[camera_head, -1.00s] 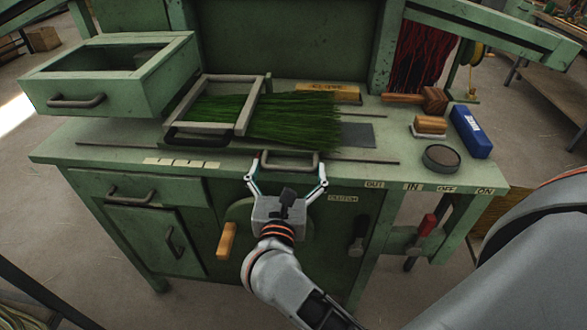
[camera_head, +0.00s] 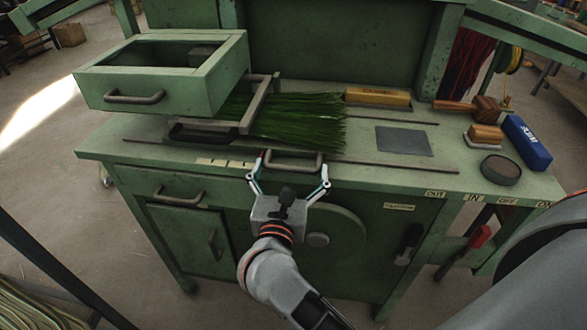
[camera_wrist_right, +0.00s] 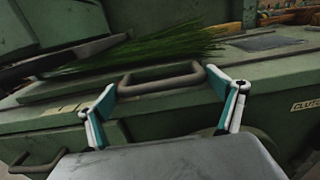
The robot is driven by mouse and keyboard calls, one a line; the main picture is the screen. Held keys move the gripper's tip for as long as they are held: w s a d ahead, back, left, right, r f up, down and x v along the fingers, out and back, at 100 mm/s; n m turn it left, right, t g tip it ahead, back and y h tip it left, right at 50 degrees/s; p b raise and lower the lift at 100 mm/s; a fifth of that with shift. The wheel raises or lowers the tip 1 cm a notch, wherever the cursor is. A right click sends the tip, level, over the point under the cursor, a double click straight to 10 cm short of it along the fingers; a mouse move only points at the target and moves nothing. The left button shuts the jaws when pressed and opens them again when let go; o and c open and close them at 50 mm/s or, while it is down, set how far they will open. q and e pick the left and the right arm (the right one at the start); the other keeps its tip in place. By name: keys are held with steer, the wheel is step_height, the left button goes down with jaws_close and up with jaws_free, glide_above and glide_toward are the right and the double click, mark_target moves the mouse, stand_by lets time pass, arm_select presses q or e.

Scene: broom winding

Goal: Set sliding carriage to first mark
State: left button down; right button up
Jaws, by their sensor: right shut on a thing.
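The sliding carriage (camera_head: 258,104), a grey-green frame over green bristles (camera_head: 300,118), sits on the bench's rails, its left part hidden behind the raised open box. My right gripper (camera_head: 291,170) is shut on its front handle (camera_head: 294,166), one finger at each end of the bar. The handle also shows in the wrist view (camera_wrist_right: 160,80), between the fingers of the right gripper (camera_wrist_right: 165,112). Pale marks (camera_head: 226,163) lie in a row on the bench edge, just left of the handle. My left gripper is out of view.
The raised open box (camera_head: 160,75) overhangs the carriage's left side. On the right are a wooden block (camera_head: 378,97), a grey plate (camera_head: 404,141), a mallet (camera_head: 487,108), a brush (camera_head: 485,135), a dark round tin (camera_head: 500,170) and a blue box (camera_head: 527,143). The rail right of the handle is clear.

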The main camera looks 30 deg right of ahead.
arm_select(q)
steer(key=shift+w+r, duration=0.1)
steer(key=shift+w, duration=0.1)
arm_select(e)
steer(key=o, duration=1.3)
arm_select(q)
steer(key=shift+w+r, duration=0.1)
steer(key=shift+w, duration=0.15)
